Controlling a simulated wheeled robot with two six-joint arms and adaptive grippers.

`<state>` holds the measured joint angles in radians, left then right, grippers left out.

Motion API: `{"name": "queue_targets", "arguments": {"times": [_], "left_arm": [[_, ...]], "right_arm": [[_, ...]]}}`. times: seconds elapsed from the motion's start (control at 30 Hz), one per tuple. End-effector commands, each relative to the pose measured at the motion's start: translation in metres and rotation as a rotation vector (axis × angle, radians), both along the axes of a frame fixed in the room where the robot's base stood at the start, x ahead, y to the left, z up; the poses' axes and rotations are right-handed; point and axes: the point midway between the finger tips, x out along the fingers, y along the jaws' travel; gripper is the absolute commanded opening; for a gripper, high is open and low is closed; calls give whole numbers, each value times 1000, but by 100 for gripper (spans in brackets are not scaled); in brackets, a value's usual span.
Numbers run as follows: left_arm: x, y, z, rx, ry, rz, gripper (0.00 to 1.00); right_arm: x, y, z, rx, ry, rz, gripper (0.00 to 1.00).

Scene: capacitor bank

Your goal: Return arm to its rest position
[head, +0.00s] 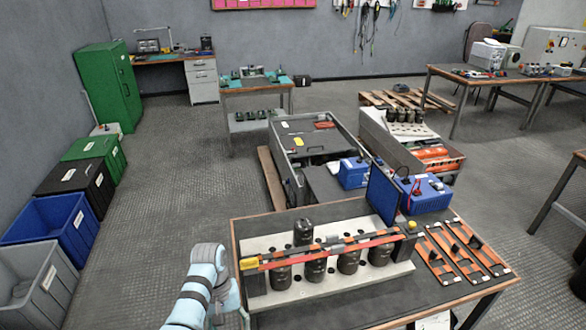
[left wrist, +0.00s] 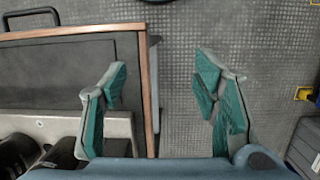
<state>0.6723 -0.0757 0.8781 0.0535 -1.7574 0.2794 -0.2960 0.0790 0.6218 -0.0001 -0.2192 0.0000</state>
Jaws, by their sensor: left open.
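My left arm (head: 205,285), light blue with dark bands, rises at the bottom of the head view, beside the left edge of the workbench (head: 237,235). Its fingers cannot be made out there. In the left wrist view my left gripper (left wrist: 162,78) is open, its two teal-padded fingers wide apart with nothing between them. It shows over the bench's wooden edge (left wrist: 150,85) and the floor beside it. The capacitor bank's white plate (head: 375,278) carries several black capacitors (head: 316,270) with an orange bar (head: 330,247) across them. My right gripper is not in view.
A grey cabinet (head: 310,140) stands behind. Bins (head: 50,222) line the left wall; the floor (head: 160,190) between is clear.

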Motion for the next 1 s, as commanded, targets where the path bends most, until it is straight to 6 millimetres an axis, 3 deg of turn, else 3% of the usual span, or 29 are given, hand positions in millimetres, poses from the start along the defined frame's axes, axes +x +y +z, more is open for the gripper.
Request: {"name": "queue_targets", "arguments": {"times": [0.2,0.37,0.6,0.93,1.0], "left_arm": [[-47,35,-40,39,-135,-23,55],[-95,59,-46,83,-244,-70,55],[-165,82,-20,147,-389,-170,55],[-231,87,44,193,-535,-305,55],[-225,89,21,191,-519,-300,55]], "right_arm": [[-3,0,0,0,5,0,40],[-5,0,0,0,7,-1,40],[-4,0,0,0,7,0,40],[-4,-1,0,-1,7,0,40],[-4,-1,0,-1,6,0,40]]}}
